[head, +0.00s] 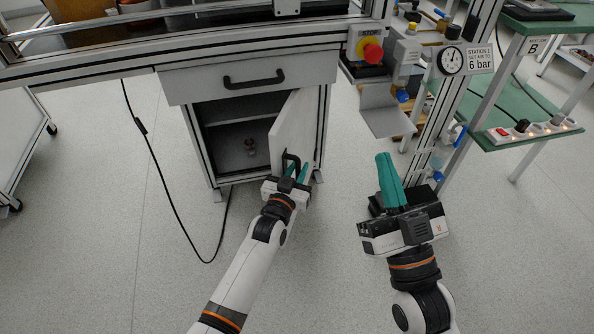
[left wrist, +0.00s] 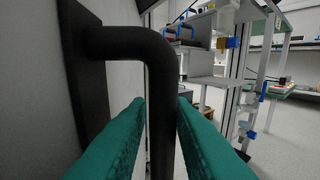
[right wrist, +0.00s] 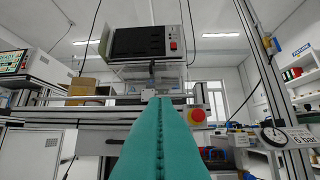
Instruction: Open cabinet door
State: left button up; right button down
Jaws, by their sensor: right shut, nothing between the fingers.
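The cabinet (head: 262,58) stands under the workbench. Its door (head: 291,130) is hinged at the right and swung well outward, so the dark interior with a shelf (head: 238,106) shows. My left gripper (head: 297,172) is at the black door handle (head: 290,160). In the left wrist view the handle's bar (left wrist: 162,100) runs between the two green fingers, which close against it from both sides. My right gripper (head: 386,162) is shut and empty, apart from the cabinet to its right; its green fingers lie together in the right wrist view (right wrist: 160,105).
A closed drawer (head: 250,80) sits above the door opening. A black cable (head: 160,175) hangs to the floor at the left. A stop button (head: 371,52) and metal bracket (head: 388,112) are at the right. The floor in front is clear.

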pick_arm(q)
jog(key=shift+s, duration=0.1)
